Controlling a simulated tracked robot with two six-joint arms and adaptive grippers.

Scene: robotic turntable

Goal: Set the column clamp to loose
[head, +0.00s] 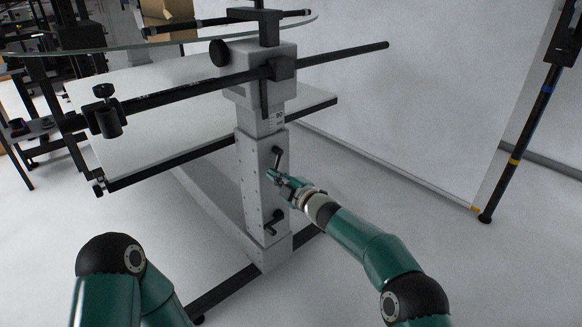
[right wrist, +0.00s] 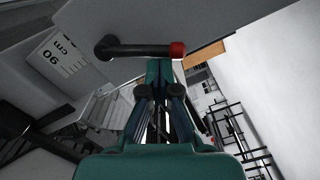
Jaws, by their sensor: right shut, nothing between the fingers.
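The grey column (head: 252,185) stands upright in the middle of the head view. A black clamp lever (head: 278,157) sits on the upper part of its right face, and a second black handle (head: 272,222) sits lower down. My right gripper (head: 272,175) is at the column, just below the upper lever. In the right wrist view, a black lever (right wrist: 135,50) with a red end lies across, just beyond the fingertips of my right gripper (right wrist: 158,66). The fingers are shut with nothing between them. I cannot tell if they touch the lever. My left gripper is out of view.
A white tabletop (head: 150,115) with a black edge spreads left of the column. A black horizontal bar (head: 335,56) crosses the column's head above my right gripper. A black stand (head: 540,100) is at the far right.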

